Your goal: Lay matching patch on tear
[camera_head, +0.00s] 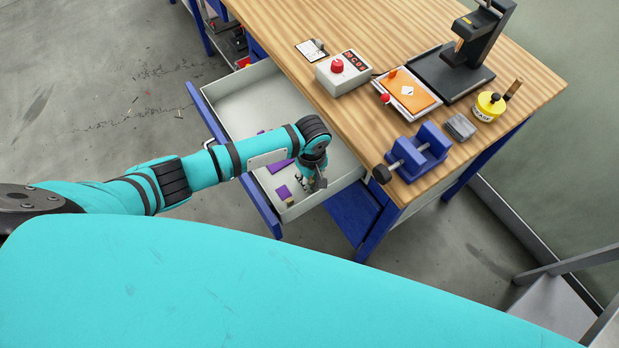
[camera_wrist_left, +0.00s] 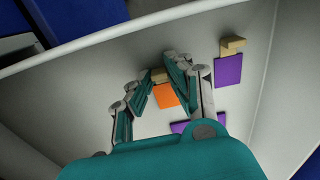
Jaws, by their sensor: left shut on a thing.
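An orange patch (camera_wrist_left: 167,96) with a tan grip block (camera_wrist_left: 159,75) is in the open drawer. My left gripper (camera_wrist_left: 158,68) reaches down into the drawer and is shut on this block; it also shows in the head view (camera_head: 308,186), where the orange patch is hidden. I cannot tell whether the patch is lifted. A purple patch (camera_wrist_left: 228,71) with its own tan block (camera_wrist_left: 232,46) lies beside it, and another purple piece (camera_wrist_left: 184,127) is partly hidden by the gripper. On the bench an orange sheet (camera_head: 421,99) with a white diamond-shaped mark (camera_head: 407,90) lies on a pale board. My right gripper is out of view.
The white drawer (camera_head: 240,97) stands open under the wooden bench (camera_head: 375,35). A control box (camera_head: 343,73), black press (camera_head: 456,66), blue vise (camera_head: 416,152), grey block (camera_head: 461,127) and yellow container (camera_head: 488,107) surround the sheet. The drawer's far part is empty.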

